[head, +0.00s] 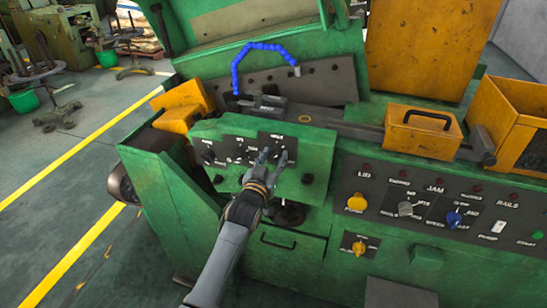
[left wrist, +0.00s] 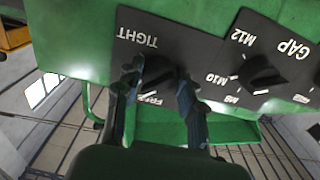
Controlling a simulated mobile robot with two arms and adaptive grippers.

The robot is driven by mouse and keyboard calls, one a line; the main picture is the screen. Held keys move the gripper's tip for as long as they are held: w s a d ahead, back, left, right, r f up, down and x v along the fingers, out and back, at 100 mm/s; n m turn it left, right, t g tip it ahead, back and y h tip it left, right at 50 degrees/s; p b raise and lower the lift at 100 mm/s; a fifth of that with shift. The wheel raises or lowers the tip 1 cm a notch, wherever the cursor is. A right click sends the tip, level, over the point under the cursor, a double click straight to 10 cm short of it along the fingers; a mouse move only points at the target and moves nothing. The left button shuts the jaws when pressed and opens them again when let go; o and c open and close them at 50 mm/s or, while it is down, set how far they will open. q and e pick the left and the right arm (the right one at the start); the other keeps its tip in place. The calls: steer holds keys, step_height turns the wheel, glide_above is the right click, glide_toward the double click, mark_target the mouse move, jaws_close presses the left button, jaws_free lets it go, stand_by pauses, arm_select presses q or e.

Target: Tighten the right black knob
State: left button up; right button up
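The right black knob (left wrist: 158,72) sits on a black plate marked TIGHT and FREE, shown upside down in the left wrist view. My left gripper (left wrist: 159,82) has a finger on each side of this knob. The fingers are spread, and I cannot tell whether they touch it. In the head view my left gripper (head: 274,157) is at the right part of the green control box's (head: 319,150) front, largely hiding the knob. A neighbouring black knob (left wrist: 262,73), marked GAP with M10 and M12, is outside the fingers. My right gripper is not in view.
Another black knob (head: 208,155) is at the box's left, and a small one (head: 307,179) at its lower right. A blue hose (head: 262,47) arches behind. A yellow toolbox (head: 423,131) and a panel with a yellow knob (head: 356,203) are to the right.

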arm_select(q)
steer(key=shift+c, duration=0.8)
steer(key=shift+m, duration=0.3)
steer(key=m, duration=0.3)
steer(key=shift+b, duration=0.35)
steer(key=m, duration=0.3)
steer(key=shift+a+m+b, duration=0.1)
steer(key=shift+m+b, duration=0.2)
steer(key=m, duration=0.3)
steer(key=shift+m, duration=0.3)
steer(key=shift+m+b, duration=0.3)
steer(key=shift+m, duration=1.5)
steer(key=shift+r, duration=0.1)
steer(key=o, duration=1.2)
steer(key=shift+c, duration=0.2)
